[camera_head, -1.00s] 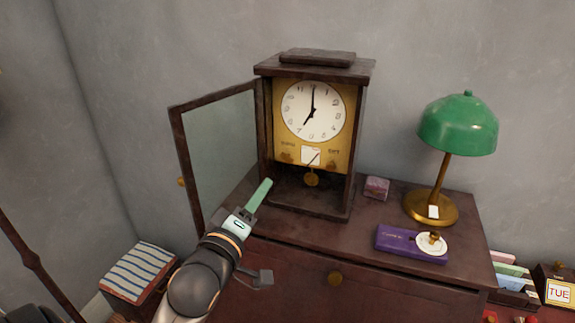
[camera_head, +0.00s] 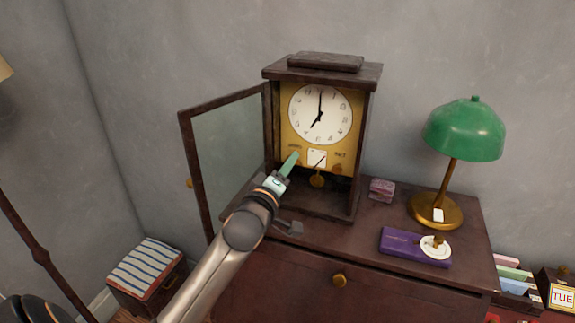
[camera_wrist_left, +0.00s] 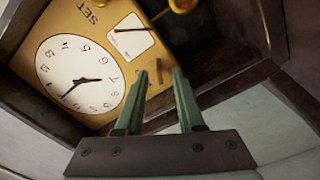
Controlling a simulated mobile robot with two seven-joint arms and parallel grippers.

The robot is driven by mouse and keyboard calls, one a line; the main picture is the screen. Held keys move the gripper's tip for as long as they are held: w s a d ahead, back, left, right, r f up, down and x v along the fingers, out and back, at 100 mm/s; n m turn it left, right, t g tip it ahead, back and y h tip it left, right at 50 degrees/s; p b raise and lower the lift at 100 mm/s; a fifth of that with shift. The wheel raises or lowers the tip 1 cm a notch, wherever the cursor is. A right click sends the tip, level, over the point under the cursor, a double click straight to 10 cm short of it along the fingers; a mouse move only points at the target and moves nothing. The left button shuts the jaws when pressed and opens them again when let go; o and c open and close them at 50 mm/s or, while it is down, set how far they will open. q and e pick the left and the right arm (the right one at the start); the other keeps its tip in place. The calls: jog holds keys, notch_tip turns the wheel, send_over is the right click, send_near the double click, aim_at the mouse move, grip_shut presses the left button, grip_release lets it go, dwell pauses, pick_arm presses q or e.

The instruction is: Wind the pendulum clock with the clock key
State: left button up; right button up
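The pendulum clock (camera_head: 295,74) stands on the cabinet, its glass door (camera_head: 228,150) swung open to the left. Its white dial (camera_head: 320,114) reads about seven. Below it are a brass panel, a white card (camera_head: 317,157) and a pendulum bob (camera_head: 317,181). My left gripper (camera_head: 291,160) is at the lower left of the brass panel. In the left wrist view its green fingers (camera_wrist_left: 160,78) stand apart, with nothing clear between them. A small brass piece (camera_head: 437,240) stands on a white disc on a purple box (camera_head: 400,245); I cannot tell whether it is the clock key. My right gripper is not in view.
A green lamp (camera_head: 465,130) stands right of the clock, with a small pinkish box (camera_head: 381,190) between them. The open door stands close left of my left arm. A striped box (camera_head: 147,268) is at lower left.

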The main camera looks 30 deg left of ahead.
pick_arm(q)
grip_shut()
dwell(0.6)
